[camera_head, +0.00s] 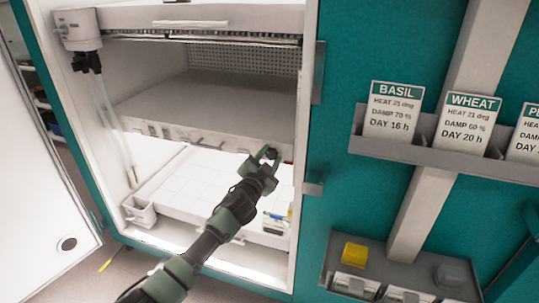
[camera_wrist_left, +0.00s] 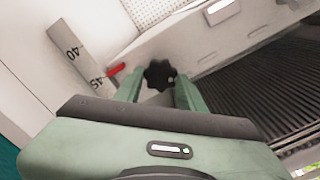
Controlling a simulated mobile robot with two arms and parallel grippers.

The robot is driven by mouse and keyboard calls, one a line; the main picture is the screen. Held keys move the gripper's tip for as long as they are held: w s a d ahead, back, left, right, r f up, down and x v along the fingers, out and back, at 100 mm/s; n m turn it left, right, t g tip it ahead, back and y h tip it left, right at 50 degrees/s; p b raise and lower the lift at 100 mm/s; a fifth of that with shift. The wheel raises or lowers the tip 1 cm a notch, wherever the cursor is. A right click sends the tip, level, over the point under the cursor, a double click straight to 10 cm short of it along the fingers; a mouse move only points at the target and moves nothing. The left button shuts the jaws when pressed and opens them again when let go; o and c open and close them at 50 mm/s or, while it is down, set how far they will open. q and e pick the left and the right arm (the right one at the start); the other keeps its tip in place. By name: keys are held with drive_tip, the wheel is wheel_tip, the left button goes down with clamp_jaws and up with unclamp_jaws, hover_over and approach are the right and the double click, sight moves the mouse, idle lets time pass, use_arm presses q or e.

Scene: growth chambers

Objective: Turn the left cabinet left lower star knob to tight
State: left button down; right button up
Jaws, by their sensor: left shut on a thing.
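A black star knob (camera_wrist_left: 159,75) sits on the pale front rail of the shelf, between the two green fingers of my left gripper (camera_wrist_left: 158,92) in the left wrist view. The fingers are shut on it. In the head view my left gripper (camera_head: 267,155) reaches the right end of the shelf's front rail (camera_head: 185,139), and the knob (camera_head: 271,153) shows as a small dark spot between the fingertips. A red pointer (camera_wrist_left: 116,70) lies beside a scale (camera_wrist_left: 82,68) marked 40 and 45, left of the knob. My right gripper is not in view.
The open cabinet's right wall (camera_head: 303,110) is close to my left gripper. A white tray (camera_head: 185,185) lies below the shelf. An open white door (camera_head: 40,170) stands at left. Crop cards (camera_head: 393,110) and a lower bin with a yellow block (camera_head: 354,253) are at right.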

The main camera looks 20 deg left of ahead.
use_arm(q)
drive_tip(key=m+p, duration=0.1)
drive_tip(key=m, duration=0.3)
drive_tip(key=shift+d+m, duration=0.1)
drive_tip(key=shift+m, duration=0.3)
drive_tip(key=m, duration=0.5)
drive_tip(key=shift+f+p, duration=0.2)
drive_tip(key=shift+p, duration=0.2)
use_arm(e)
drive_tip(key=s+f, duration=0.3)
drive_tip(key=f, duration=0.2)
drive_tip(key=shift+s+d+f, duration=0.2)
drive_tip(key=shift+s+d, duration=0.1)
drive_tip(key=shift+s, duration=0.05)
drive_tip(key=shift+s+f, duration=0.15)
use_arm(q)
drive_tip(key=c, duration=0.9)
unclamp_jaws()
drive_tip(key=shift+o, duration=0.2)
drive_tip(key=shift+s, duration=0.1)
